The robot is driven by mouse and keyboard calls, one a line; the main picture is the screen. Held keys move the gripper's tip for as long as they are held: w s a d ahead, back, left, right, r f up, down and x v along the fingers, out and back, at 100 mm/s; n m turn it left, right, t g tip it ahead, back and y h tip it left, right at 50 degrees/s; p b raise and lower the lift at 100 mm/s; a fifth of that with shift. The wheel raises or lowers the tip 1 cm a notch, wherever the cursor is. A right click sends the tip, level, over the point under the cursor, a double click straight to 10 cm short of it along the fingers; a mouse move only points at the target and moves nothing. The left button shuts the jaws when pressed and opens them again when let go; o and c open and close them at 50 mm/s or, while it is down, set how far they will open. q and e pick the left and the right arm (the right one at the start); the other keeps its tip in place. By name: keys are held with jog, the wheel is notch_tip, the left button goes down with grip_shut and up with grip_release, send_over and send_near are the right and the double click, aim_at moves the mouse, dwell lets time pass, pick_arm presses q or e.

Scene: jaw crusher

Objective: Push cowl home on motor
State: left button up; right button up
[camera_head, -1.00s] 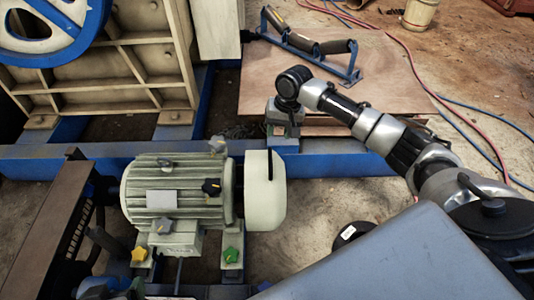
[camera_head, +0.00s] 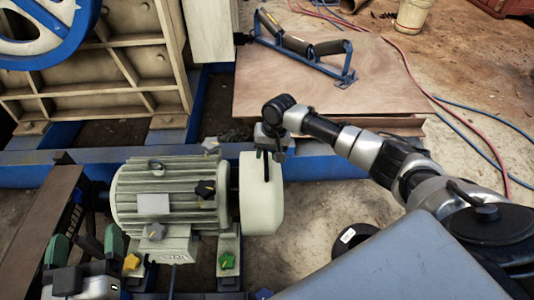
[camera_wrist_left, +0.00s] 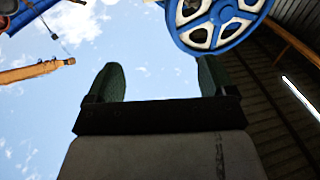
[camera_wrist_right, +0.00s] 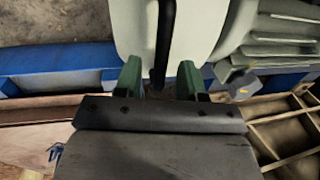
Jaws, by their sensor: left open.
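The pale green finned motor (camera_head: 165,200) lies on its mount in the head view. The cream cowl (camera_head: 262,200) is at its right end, with a dark gap between them. A narrow black bar (camera_wrist_right: 163,45) runs along the cowl. My right gripper (camera_head: 270,150) is at the cowl's far upper side; in the right wrist view its green fingers (camera_wrist_right: 161,80) stand apart, either side of the bar's end, with visible gaps. Whether they touch the cowl is unclear. My left gripper (camera_head: 85,245) is open and empty left of the motor, its fingers pointing up.
Several star knobs, including a black one (camera_head: 205,189) and a green one (camera_head: 227,261), sit around the motor. A blue beam (camera_head: 330,167) runs behind. The crusher frame (camera_head: 95,90) stands at upper left. A roller bracket (camera_head: 300,45) lies on a plywood sheet (camera_head: 385,85).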

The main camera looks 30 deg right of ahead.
jog(key=shift+f, duration=0.1)
grip_shut()
dwell(0.4)
